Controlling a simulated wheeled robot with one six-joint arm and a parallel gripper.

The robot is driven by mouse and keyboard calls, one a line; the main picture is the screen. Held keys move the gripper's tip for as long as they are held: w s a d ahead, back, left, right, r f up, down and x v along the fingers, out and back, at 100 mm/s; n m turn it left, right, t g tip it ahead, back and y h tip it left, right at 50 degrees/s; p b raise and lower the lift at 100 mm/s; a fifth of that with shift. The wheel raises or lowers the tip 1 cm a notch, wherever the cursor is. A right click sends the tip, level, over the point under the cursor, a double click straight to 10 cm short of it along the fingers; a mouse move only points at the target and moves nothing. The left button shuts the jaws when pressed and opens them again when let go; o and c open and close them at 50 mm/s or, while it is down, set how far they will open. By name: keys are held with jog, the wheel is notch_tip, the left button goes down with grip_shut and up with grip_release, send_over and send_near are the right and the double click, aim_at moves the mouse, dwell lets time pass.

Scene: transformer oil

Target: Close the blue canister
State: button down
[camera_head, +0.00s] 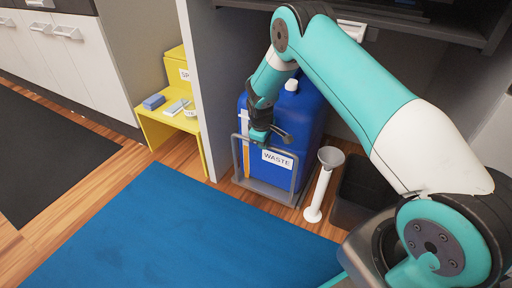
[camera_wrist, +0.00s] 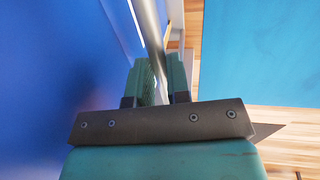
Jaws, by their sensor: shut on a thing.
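The blue canister (camera_head: 310,122) with a WASTE label stands upright in the lower cabinet bay, in a grey tray with a metal rail (camera_head: 236,160) at its front. A white cap-like piece (camera_head: 291,85) is on its top; I cannot tell whether it is fastened. My gripper (camera_head: 262,134) is low in front of the canister, at the rail's top bar. In the wrist view my gripper (camera_wrist: 163,84) is shut on the grey bar of the rail (camera_wrist: 148,25), with the canister's blue side (camera_wrist: 60,70) filling the left.
A white funnel (camera_head: 329,157) on a long tube stands right of the canister, beside a dark bin (camera_head: 362,190). A yellow stand (camera_head: 166,120) with small items is at left. A blue mat (camera_head: 170,235) covers the floor in front. A cabinet shelf hangs above.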

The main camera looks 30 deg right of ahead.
jog(key=shift+w+d, duration=0.6)
jog(key=shift+d, duration=0.35)
jog(key=c, duration=1.1)
grip_release()
jog(key=shift+a, duration=0.15)
notch_tip(320, 180, up, 17)
jog(key=s+a+p, duration=0.2)
jog(key=a+p, duration=0.1)
jog(key=p, duration=0.3)
jog(key=shift+r, duration=0.1)
